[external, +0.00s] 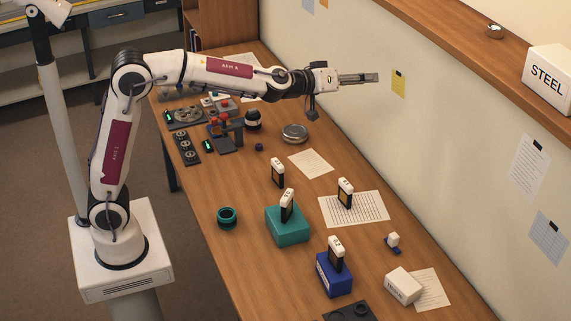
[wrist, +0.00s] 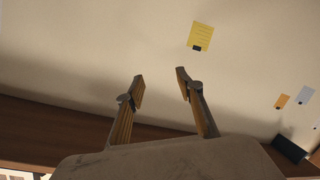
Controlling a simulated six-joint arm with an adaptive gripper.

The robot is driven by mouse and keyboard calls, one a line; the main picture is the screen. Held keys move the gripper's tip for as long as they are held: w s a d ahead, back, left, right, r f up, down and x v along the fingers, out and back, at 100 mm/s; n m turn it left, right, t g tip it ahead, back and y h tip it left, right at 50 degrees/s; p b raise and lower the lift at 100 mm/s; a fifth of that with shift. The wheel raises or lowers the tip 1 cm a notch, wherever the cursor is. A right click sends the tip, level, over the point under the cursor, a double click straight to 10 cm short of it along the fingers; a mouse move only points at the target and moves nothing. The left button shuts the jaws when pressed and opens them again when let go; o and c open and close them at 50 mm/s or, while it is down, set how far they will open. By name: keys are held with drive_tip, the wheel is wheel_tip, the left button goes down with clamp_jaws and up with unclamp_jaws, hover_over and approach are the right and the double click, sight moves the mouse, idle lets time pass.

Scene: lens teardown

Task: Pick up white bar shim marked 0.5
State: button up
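Several upright black pieces with white tops stand on the bench in the external view. One (external: 278,172) stands on the wood, one (external: 345,193) on a printed sheet, one (external: 287,205) on a teal block (external: 288,228), and one (external: 336,254) on a blue block (external: 333,278). Their markings are too small to read, so I cannot tell which, if any, is the 0.5 shim. My gripper (external: 374,78) is high above the bench, pointing right toward the wall, far from these pieces. In the wrist view its fingers (wrist: 160,79) are apart with nothing between them.
A small white block (external: 393,239) on a blue base and a white box (external: 404,285) sit at the right. A teal ring (external: 227,217) lies at the left, a silver round tin (external: 295,133) farther back. Wall and shelf (external: 460,45) bound the right side.

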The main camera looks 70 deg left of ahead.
drive_tip(key=w+a+f+n+g+y, duration=0.1)
drive_tip(key=w+a+f+n+y, duration=0.25)
drive_tip(key=w+f, duration=0.2)
drive_tip(key=n+g+y, duration=0.6)
drive_tip(key=g+y, duration=0.1)
hover_over(342, 180)
drive_tip(key=w, duration=0.6)
wheel_tip(342, 180, down, 19)
drive_tip(key=s+f+g, duration=0.1)
drive_tip(key=s+f, duration=0.1)
drive_tip(key=f, duration=0.1)
drive_tip(key=s+f+g, duration=0.2)
drive_tip(key=f, duration=0.2)
drive_tip(key=s+f+n+g, duration=0.1)
drive_tip(key=s+f, duration=0.1)
drive_tip(key=f, duration=0.2)
drive_tip(key=shift+f, duration=0.25)
drive_tip(key=shift+f, duration=0.1)
drive_tip(key=shift+f, duration=1.65)
